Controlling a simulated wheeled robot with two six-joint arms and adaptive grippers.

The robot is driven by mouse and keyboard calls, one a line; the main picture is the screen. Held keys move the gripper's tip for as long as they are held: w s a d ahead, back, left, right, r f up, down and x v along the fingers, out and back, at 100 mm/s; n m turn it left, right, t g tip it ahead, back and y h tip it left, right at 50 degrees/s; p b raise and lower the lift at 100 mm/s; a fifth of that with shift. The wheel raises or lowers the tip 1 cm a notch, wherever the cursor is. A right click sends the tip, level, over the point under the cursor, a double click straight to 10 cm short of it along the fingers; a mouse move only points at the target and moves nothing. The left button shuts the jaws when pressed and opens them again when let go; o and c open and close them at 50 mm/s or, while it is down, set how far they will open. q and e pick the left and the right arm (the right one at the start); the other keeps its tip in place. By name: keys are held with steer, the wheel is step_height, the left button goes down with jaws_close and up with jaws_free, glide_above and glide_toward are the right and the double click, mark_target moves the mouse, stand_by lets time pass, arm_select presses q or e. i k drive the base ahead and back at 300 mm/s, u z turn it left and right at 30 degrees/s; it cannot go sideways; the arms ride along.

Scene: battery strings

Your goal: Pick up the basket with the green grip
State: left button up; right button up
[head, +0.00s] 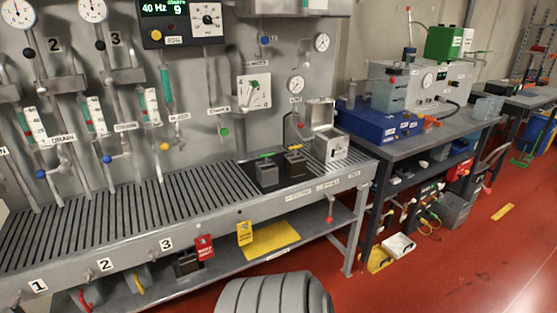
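A small dark grey basket-like container (267,174) with a green bar (265,155) across its top stands on the right part of the slatted bench. The green bar looks like its grip. Neither of my grippers is in the head view, and nothing is seen holding the container.
An open metal box (325,146) stands right of the containers. The slatted bench (130,215) is clear to the left. Its lower shelf holds a yellow sheet (272,240) and a dark block (187,264). A second bench (420,135) stands right; red floor (430,265) lies open.

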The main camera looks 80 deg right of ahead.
mark_target(267, 172)
steer(key=z, duration=2.95)
